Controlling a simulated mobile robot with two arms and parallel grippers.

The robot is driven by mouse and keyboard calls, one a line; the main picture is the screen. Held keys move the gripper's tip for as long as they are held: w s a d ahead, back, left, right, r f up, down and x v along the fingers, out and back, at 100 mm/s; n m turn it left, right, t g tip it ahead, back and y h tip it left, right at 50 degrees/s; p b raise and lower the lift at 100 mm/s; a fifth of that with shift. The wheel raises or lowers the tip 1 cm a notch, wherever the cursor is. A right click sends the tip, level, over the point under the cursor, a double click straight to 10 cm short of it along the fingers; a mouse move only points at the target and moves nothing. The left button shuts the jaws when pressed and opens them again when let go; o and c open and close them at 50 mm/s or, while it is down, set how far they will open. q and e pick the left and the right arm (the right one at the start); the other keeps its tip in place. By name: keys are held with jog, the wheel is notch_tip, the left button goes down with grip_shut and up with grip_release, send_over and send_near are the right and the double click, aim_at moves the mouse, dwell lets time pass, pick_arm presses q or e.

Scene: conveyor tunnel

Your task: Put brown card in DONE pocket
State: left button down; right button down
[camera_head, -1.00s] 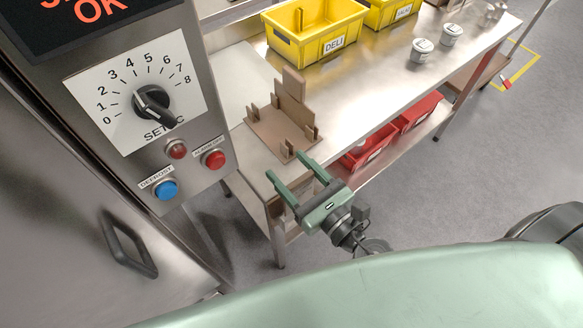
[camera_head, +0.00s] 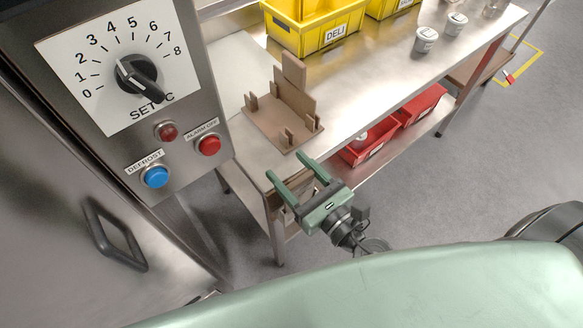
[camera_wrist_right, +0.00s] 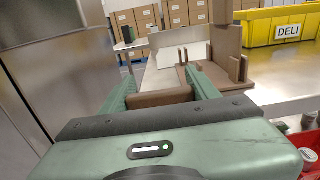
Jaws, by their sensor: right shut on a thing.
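My right gripper (camera_head: 287,167) is in front of the table's near end, close to a brown stand. Its two green fingers are spread around a brown piece, seen in the right wrist view as a brown card (camera_wrist_right: 160,97) held between them. In the head view the card is hard to make out. The brown stand (camera_head: 272,124) sits on the table's near end, with a tall upright back and several small upright tabs; it also shows in the wrist view (camera_wrist_right: 228,50). No DONE label is readable, so I cannot tell which pocket is DONE. My left gripper is not in view.
A steel table (camera_head: 370,75) carries a yellow DELI bin (camera_head: 312,35) and white tubs (camera_head: 425,40). Red bins (camera_head: 365,150) stand on its lower shelf. A control panel with a dial (camera_head: 138,78) and buttons is at the left. Grey floor is open at the right.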

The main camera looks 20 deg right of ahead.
aim_at(300, 191)
jog(key=shift+f+b, duration=1.75)
jog(key=shift+f, duration=0.3)
jog(key=shift+r, duration=0.1)
jog(key=shift+c, duration=1.5)
grip_release()
jog(key=b+v, duration=0.2)
jog(key=v, duration=0.4)
jog(key=shift+s+d+b, duration=0.1)
jog(key=shift+s+b, duration=0.2)
jog(key=shift+b, duration=0.1)
jog(key=shift+s+d, duration=0.2)
jog(key=shift+s, duration=0.4)
